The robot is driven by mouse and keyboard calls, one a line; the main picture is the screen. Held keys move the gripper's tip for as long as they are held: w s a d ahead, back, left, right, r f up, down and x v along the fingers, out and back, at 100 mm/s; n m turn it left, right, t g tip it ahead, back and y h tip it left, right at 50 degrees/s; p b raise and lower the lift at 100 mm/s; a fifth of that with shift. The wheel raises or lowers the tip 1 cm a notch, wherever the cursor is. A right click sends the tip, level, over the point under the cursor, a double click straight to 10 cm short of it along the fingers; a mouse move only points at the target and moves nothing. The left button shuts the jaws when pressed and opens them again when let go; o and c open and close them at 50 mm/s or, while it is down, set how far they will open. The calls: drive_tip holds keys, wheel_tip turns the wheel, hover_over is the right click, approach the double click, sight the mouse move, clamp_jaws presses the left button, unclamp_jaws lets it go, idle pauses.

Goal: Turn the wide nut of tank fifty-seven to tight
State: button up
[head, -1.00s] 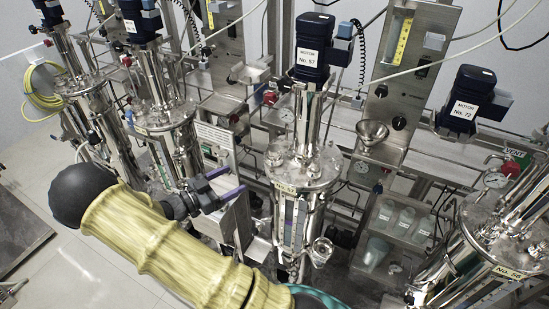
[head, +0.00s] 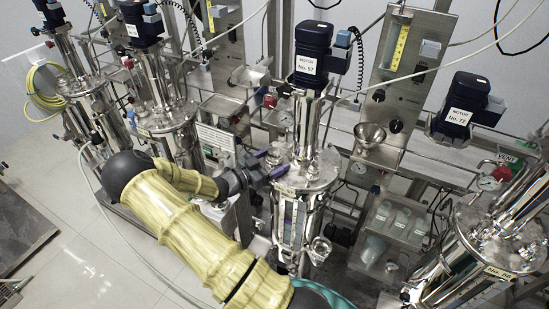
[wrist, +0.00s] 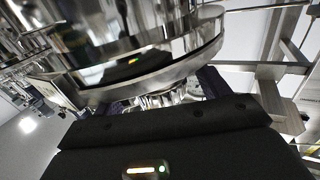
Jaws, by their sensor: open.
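Tank fifty-seven (head: 292,225) is the shiny steel vessel in the middle of the head view, under the blue motor labelled No. 57 (head: 310,62). My gripper (head: 272,163) is open, with purple-edged fingers at the left side of the tank's lid (head: 315,177). In the wrist view a broad shiny steel flange (wrist: 150,75) fills the upper part. Below it a bright ribbed metal part (wrist: 165,98), perhaps the wide nut, shows just beyond the dark gripper body, between the fingers. I cannot tell whether the fingers touch it. In the head view the nut cannot be made out for certain.
Another tank (head: 165,120) stands at the left and tank 56 (head: 470,245) at the lower right. A steel funnel (head: 370,134) and a gauge panel (head: 405,70) are behind to the right. Pipes and cables crowd the back. Floor is clear at lower left.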

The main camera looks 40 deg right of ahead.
drive_tip(key=shift+d, duration=0.25)
drive_tip(key=c, duration=1)
drive_tip(key=shift+f+b, duration=0.1)
drive_tip(key=shift+b, duration=0.25)
drive_tip(key=shift+m+g+b, duration=0.6)
drive_tip(key=shift+m+g, duration=0.1)
drive_tip(key=shift+g, duration=0.4)
drive_tip(key=shift+o, duration=0.2)
drive_tip(key=shift+m+g+y+b, duration=0.5)
drive_tip(key=shift+m+g, duration=0.3)
drive_tip(key=shift+g, duration=0.4)
